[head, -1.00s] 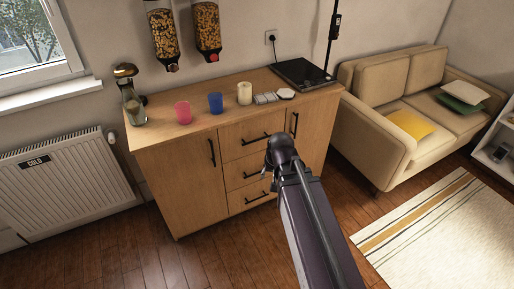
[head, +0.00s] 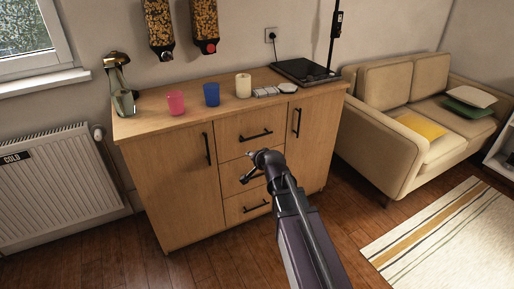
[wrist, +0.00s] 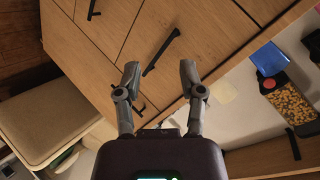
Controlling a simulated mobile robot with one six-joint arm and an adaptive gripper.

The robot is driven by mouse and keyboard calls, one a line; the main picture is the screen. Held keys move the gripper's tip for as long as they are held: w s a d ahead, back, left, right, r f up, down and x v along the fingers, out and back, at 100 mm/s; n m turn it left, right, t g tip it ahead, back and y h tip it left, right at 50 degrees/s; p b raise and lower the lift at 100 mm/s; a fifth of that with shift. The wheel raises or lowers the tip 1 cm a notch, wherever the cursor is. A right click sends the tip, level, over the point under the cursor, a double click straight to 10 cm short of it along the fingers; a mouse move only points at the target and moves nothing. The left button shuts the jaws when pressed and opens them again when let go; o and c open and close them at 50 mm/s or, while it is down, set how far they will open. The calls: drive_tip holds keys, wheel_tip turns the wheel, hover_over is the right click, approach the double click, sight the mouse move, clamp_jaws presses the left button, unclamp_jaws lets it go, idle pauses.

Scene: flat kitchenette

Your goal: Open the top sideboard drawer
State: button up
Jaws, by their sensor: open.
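The wooden sideboard (head: 178,190) stands against the wall, with three drawers between two doors. Its top drawer (head: 236,130) is shut and has a black bar handle (head: 256,135). My gripper (head: 252,166) is in front of the drawers and appears below the top handle, partly covering the middle drawer's handle. In the wrist view, my gripper (wrist: 159,72) is open and empty, its two fingers apart. A drawer handle (wrist: 160,54), apparently the top one, shows between and beyond the fingertips. I see no contact with it.
A pink cup (head: 176,103), a blue cup (head: 211,94), a candle (head: 243,86) and a glass bottle (head: 123,100) stand on top. A radiator (head: 60,180) is at left and a sofa (head: 375,150) at right. Bare floor lies in front.

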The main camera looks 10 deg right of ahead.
drive_tip(key=w+d+f+m+t+h+b, duration=0.4)
drive_tip(key=w+f+m+t+b, duration=0.5)
drive_tip(key=b, duration=1.2)
drive_tip(key=shift+w+m+h, duration=0.25)
drive_tip(key=shift+m+h, duration=0.05)
drive_tip(key=shift+m, duration=1.1)
drive_tip(key=p+x, duration=0.2)
drive_tip(key=x, duration=1.1)
drive_tip(key=shift+w, duration=0.4)
clamp_jaws()
